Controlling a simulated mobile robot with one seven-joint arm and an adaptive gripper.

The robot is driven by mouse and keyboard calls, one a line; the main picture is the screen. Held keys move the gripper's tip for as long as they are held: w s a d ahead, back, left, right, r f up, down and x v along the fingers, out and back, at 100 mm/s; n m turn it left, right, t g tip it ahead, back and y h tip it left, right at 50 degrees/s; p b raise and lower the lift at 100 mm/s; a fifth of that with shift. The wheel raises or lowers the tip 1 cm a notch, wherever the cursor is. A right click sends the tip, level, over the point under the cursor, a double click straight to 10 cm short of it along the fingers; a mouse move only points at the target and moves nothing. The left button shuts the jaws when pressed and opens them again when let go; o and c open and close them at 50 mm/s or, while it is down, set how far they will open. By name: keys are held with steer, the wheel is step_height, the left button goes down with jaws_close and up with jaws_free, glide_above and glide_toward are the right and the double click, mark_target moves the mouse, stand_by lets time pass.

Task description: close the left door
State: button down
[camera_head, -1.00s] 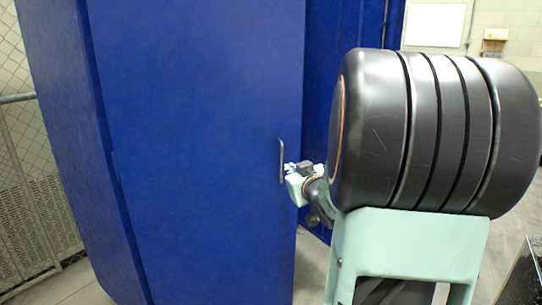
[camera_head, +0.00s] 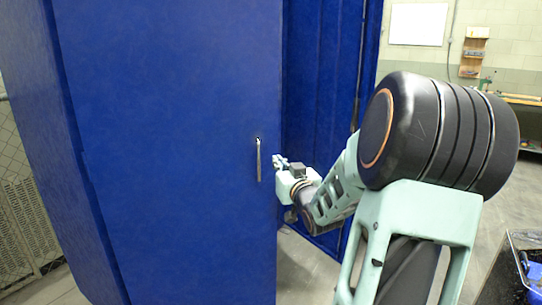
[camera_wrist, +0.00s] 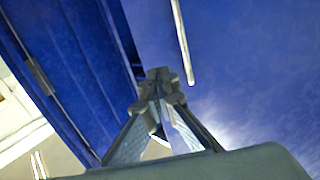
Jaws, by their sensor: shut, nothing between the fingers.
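The left door, a large flat blue panel (camera_head: 165,150), fills the left and middle of the head view. Its thin upright metal handle (camera_head: 258,160) is near its right edge, and the handle also shows at the top of the wrist view (camera_wrist: 183,42). My gripper (camera_head: 278,161) is just right of the handle, by the door's right edge, and apart from the handle. In the wrist view my fingertips (camera_wrist: 160,76) are together and empty, pointing up between the door and another blue panel. Whether they touch the door cannot be told.
Another blue panel (camera_head: 322,100) stands behind the door's right edge; in the wrist view it (camera_wrist: 75,70) is at left and carries a small metal fitting (camera_wrist: 38,75). A dark gap separates the two. Grey floor (camera_head: 305,268) is open below. A black-topped unit (camera_head: 522,265) is at lower right.

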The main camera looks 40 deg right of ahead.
mark_target(268, 149)
steer(key=x, duration=0.7)
steer(key=shift+w+d, duration=0.1)
steer(key=shift+w, duration=0.2)
steer(key=shift+w, duration=0.1)
